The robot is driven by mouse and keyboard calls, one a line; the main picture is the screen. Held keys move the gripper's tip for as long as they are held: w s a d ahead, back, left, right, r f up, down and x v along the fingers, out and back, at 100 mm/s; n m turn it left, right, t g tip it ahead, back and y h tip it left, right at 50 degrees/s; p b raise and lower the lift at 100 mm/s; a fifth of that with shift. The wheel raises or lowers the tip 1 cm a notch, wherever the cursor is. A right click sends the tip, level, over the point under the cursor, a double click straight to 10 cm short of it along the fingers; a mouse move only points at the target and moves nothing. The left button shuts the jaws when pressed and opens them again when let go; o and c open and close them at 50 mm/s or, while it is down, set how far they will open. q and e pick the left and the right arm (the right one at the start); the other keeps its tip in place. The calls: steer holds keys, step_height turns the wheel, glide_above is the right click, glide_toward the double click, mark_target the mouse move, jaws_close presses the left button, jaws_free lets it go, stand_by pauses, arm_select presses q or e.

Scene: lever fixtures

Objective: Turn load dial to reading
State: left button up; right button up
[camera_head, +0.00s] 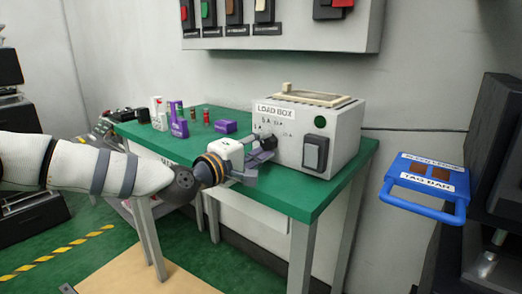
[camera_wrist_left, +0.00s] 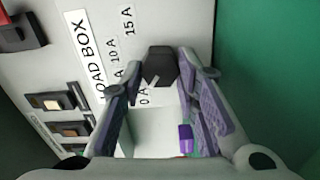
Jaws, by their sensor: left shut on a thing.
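The load box (camera_head: 290,150) is a light-grey box with a "LOAD BOX" label, standing on the green table. Its load dial is a dark knob (camera_wrist_left: 160,66) with a white pointer mark, ringed by labels including 0 A, 10 A and 15 A. In the left wrist view the pointer faces lower left, toward the low-number side; the exact reading is unclear. My left gripper (camera_wrist_left: 161,72) is shut on the dial, one purple-padded finger on each side. In the head view the left gripper (camera_head: 264,151) reaches the box's front and partly hides the dial. My right gripper is out of view.
A grey rocker switch (camera_head: 315,153) and green round part (camera_head: 320,122) sit right of the dial. A switch panel hangs above.

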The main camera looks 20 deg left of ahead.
arm_select(q)
steer(key=shift+d+f+n, duration=0.1)
steer(key=shift+f+n, duration=0.05)
steer(key=shift+n, duration=0.35)
stand_by(0.3)
steer(key=o, duration=1.2)
steer(key=shift+c, duration=0.2)
steer(key=v, duration=1.2)
